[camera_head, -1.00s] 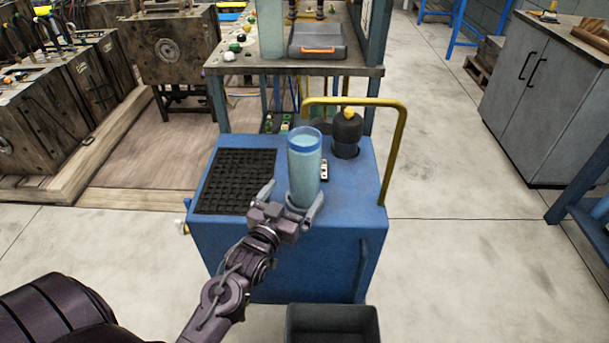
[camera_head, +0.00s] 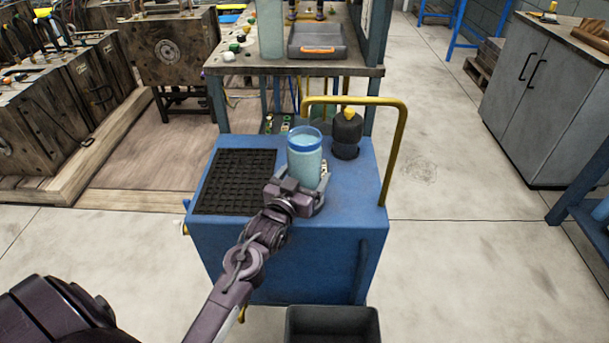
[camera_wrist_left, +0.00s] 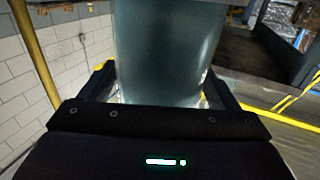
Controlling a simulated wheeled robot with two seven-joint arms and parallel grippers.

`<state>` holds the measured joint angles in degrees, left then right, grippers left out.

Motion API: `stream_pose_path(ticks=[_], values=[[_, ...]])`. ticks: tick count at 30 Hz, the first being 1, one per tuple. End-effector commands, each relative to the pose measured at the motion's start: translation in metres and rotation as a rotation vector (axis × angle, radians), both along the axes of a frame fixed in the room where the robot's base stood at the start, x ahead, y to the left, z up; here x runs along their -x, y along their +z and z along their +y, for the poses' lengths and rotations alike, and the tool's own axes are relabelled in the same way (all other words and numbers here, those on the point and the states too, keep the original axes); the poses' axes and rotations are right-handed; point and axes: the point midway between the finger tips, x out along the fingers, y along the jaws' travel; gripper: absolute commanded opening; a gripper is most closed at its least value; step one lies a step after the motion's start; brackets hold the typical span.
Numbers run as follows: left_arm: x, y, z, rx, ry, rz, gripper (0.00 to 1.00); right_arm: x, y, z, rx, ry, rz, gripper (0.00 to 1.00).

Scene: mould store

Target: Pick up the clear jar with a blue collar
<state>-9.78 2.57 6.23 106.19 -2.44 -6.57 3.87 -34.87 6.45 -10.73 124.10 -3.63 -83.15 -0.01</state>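The clear jar with a blue collar (camera_head: 305,160) stands upright on the blue cart (camera_head: 345,215), near its middle. My left gripper (camera_head: 306,192) reaches in from the near side at the jar's lower part, with a finger on each side. The gripper hides the jar's base in the head view. In the left wrist view the jar (camera_wrist_left: 168,50) fills the space between the fingers of my left gripper (camera_wrist_left: 163,92). Small gaps show beside the jar, so the fingers look open around it. My right gripper is out of view.
A black bottle with a yellow top (camera_head: 347,132) stands close behind the jar to the right. A black grid mat (camera_head: 235,181) lies on the cart's left. A yellow handle (camera_head: 400,145) rises at its right edge. A dark bin (camera_head: 332,325) is in front.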

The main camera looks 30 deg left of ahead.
Motion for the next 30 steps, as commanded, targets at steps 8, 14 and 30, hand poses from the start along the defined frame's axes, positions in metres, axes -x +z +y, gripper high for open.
stream_pose_path(ticks=[8,14,30], values=[[0.000,0.000,0.000,0.000,0.000,0.000,0.46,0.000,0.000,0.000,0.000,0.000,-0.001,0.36],[0.000,0.000,0.000,0.000,0.000,0.000,0.20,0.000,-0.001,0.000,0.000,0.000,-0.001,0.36],[0.000,0.020,0.000,-0.002,0.000,-0.012,0.16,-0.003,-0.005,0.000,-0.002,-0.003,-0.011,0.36]])
